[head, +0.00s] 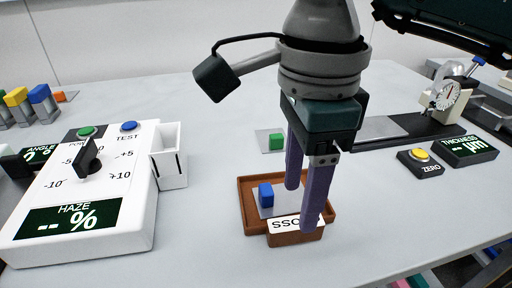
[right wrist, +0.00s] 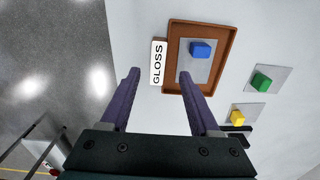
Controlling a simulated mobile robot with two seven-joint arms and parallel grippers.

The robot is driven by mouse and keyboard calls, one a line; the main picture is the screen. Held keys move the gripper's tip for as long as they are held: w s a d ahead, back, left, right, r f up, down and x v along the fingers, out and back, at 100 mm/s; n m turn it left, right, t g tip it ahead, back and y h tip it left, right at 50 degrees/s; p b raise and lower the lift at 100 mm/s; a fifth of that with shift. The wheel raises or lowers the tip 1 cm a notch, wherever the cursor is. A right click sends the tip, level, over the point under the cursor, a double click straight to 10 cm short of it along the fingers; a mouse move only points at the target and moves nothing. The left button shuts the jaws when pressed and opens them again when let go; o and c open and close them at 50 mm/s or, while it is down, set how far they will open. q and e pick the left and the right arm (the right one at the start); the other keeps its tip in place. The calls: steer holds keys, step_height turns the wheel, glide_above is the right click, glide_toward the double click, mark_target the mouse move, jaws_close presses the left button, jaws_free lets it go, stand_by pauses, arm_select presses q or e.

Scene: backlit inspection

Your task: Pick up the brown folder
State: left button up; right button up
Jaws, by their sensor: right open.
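A shallow brown tray-like holder (head: 243,203) with a white GLOSS label (head: 284,224) at its front lies on the grey bench. It is the only brown thing I see, and no plain folder shows. A blue block on a light square plate sits inside it. My right gripper (head: 300,208) is open and points down over the holder, its purple fingers hiding part of it. In the right wrist view the brown holder (right wrist: 231,58) lies beyond the fingers (right wrist: 159,74); one fingertip overlaps its edge, the other is outside it. Nothing is between the fingers. My left gripper is not in view.
A white HAZE meter (head: 110,195) with a white bin (head: 170,170) stands on the left. A green block (head: 276,141) on a plate lies behind the holder. A thickness gauge (head: 445,95) and a ZERO button (head: 420,160) are on the right.

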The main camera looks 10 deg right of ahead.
mark_target(296, 221)
step_height(296, 221, down, 4)
steer(key=shift+s+r, duration=0.1)
steer(key=shift+s, duration=0.05)
jaws_close()
stand_by(0.5)
